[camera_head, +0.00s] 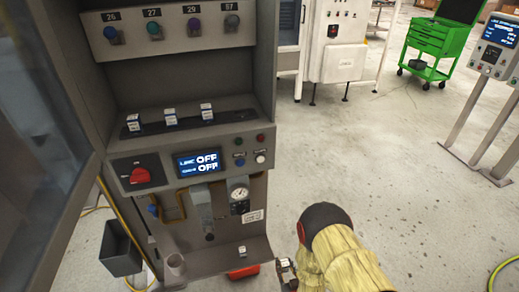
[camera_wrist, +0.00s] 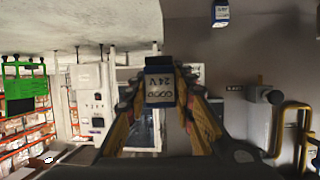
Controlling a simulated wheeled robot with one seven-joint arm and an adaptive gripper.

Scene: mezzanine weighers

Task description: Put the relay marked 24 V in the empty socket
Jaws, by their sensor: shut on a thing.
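My gripper (camera_wrist: 162,100) is shut on a blue-and-white relay (camera_wrist: 159,82) in the wrist view; its label reads 24 V, upside down in the picture. In the head view my gripper (camera_head: 287,273) is low, just right of the cabinet's lower ledge, clear of the cabinet. Several relays stand upright in a row on the cabinet's dark socket strip (camera_head: 236,116), with a left relay (camera_head: 133,122), a middle relay (camera_head: 170,117) and a right relay (camera_head: 207,112). The strip right of them looks bare, but the socket openings are too small to make out.
Another relay (camera_head: 242,251) stands on the lower ledge (camera_head: 205,262); it also shows in the wrist view (camera_wrist: 220,14). A control panel (camera_head: 198,162) with a red switch (camera_head: 140,176) juts below the strip. An open glass door (camera_head: 45,130) bounds the left.

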